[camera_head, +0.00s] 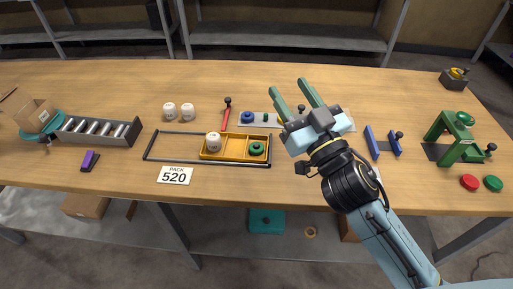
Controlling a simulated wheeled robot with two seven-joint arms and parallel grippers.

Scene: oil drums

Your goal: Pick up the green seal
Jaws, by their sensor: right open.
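A green ring-like piece (257,148) sits in the right compartment of the yellow tray (236,158). A green disc (493,183) lies at the right beside a red disc (469,182). I cannot tell for certain which green piece is the seal. My right gripper (287,88) is open and empty above the table, its green fingers pointing to the back. My left gripper is out of view.
A white piece (213,142) is in the tray's left part, and two more (178,110) stand behind. A dark frame surrounds the tray, with a "PACK 520" card (174,175) in front. A green press (455,139) stands right. The back left table is clear.

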